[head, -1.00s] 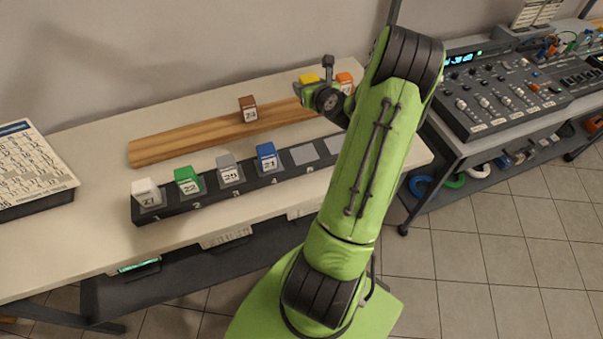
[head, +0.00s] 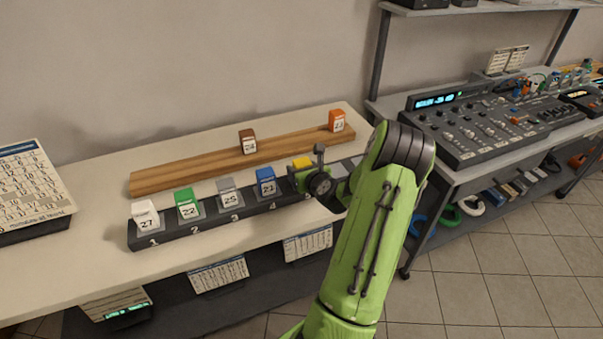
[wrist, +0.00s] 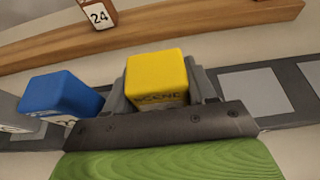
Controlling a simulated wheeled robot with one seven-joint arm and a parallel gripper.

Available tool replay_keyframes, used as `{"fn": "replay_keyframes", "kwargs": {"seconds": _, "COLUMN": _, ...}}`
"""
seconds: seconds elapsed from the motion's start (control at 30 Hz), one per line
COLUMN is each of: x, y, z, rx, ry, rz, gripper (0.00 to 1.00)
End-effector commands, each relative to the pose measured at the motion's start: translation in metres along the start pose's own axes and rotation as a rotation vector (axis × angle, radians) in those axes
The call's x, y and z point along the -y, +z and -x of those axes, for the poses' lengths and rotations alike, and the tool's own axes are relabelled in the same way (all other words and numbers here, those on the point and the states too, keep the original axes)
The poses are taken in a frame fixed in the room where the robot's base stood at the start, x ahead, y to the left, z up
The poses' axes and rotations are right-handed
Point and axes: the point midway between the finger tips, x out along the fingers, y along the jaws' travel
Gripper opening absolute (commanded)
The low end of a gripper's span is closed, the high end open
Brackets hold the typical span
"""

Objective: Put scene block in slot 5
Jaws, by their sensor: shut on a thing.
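The yellow scene block (wrist: 158,78) is between the jaws of my gripper (wrist: 160,93), its SCENE lettering partly hidden by the gripper body in the wrist view. In the head view the yellow block (head: 301,163) shows at my gripper (head: 303,172), over the dark slot rack (head: 170,233) just right of the blue block (head: 266,182). I cannot tell whether the block touches the rack. In the wrist view the blue block (wrist: 58,93) lies close left of my gripper.
White (head: 145,214), green (head: 187,203) and grey (head: 227,195) blocks fill the rack's left slots. Bare pads (wrist: 254,93) lie right of my gripper. Brown (head: 247,141) and orange (head: 336,120) blocks stand on the wooden rail (head: 190,170) behind.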

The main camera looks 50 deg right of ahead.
Motion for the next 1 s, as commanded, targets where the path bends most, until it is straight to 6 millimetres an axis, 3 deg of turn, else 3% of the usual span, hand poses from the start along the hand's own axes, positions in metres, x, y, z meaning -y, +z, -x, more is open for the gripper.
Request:
{"fn": "replay_keyframes", "kwargs": {"seconds": 0.3, "x": 0.000, "y": -0.002, "z": -0.001, "rx": 0.003, "ry": 0.000, "rz": 0.000, "gripper": 0.22}}
{"fn": "replay_keyframes", "kwargs": {"seconds": 0.33, "x": 0.000, "y": -0.001, "z": -0.001, "rx": 0.002, "ry": 0.000, "rz": 0.000, "gripper": 0.60}}
{"fn": "replay_keyframes", "kwargs": {"seconds": 0.47, "x": 0.000, "y": -0.001, "z": -0.001, "rx": 0.002, "ry": 0.000, "rz": 0.001, "gripper": 0.80}}
{"fn": "replay_keyframes", "kwargs": {"seconds": 0.8, "x": 0.000, "y": 0.004, "z": 0.003, "rx": 0.003, "ry": -0.001, "rz": 0.001, "gripper": 0.81}}
{"fn": "replay_keyframes", "kwargs": {"seconds": 1.0, "x": 0.002, "y": 0.002, "z": 0.049, "rx": 0.000, "ry": -0.005, "rz": -0.003, "gripper": 0.81}}
